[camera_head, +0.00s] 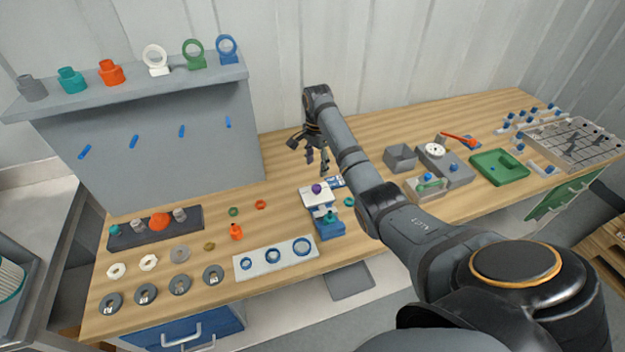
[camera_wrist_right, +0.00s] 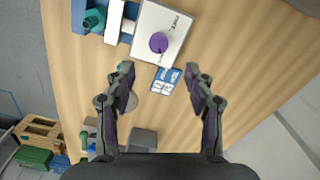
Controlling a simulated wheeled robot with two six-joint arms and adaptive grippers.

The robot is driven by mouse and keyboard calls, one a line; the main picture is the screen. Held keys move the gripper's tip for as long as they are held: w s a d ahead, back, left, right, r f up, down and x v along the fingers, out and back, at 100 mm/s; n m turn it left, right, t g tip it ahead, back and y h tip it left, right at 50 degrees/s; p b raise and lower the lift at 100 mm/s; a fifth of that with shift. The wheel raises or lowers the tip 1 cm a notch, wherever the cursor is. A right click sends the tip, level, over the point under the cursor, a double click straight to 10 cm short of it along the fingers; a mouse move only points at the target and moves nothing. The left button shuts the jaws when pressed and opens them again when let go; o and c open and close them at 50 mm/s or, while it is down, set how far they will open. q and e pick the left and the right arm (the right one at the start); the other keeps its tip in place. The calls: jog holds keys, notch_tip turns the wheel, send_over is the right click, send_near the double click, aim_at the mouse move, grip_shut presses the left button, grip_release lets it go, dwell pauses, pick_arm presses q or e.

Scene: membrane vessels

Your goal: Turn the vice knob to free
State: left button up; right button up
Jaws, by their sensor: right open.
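The vice (camera_head: 329,228) stands near the middle of the bench, with a blue body, a teal part in it and a white top plate. Its purple knob (camera_head: 317,188) sits on the white plate. In the right wrist view the purple knob (camera_wrist_right: 158,42) shows at top centre on the white plate (camera_wrist_right: 181,22), with small lettering around it that is too small to read surely. My right gripper (camera_head: 309,155) is open and empty, above and behind the knob. In the wrist view its two fingers (camera_wrist_right: 159,73) are spread apart, with the knob just beyond their tips. My left gripper is not in view.
A blue-and-white card (camera_wrist_right: 167,80) lies beside the vice. A white plate with blue rings (camera_head: 276,258) is at front left. A grey box (camera_head: 400,157) and a green tray (camera_head: 499,164) stand to the right. A grey shelf panel (camera_head: 160,140) rises at back left.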

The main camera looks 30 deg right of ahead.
aim_at(317, 187)
jog(key=shift+s+f+p, duration=0.25)
jog(key=shift+s+f, duration=0.2)
jog(key=shift+f, duration=0.2)
jog(key=shift+s+f+p, duration=0.2)
jog(key=shift+s+f, duration=0.2)
jog(key=shift+f, duration=0.2)
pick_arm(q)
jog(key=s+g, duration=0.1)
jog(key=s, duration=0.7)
pick_arm(e)
jog(key=shift+w+f, duration=0.15)
jog(key=shift+f, duration=0.5)
jog(key=shift+w+f, duration=0.15)
jog(key=shift+f, duration=0.45)
jog(key=f, duration=0.2)
jog(key=w+f, duration=0.1)
jog(key=f, duration=0.1)
jog(key=shift+w+f, duration=0.15)
jog(key=shift+f, duration=0.2)
jog(key=shift+s, duration=0.25)
jog(key=shift+c, duration=0.9)
jog(key=c, duration=0.5)
grip_shut()
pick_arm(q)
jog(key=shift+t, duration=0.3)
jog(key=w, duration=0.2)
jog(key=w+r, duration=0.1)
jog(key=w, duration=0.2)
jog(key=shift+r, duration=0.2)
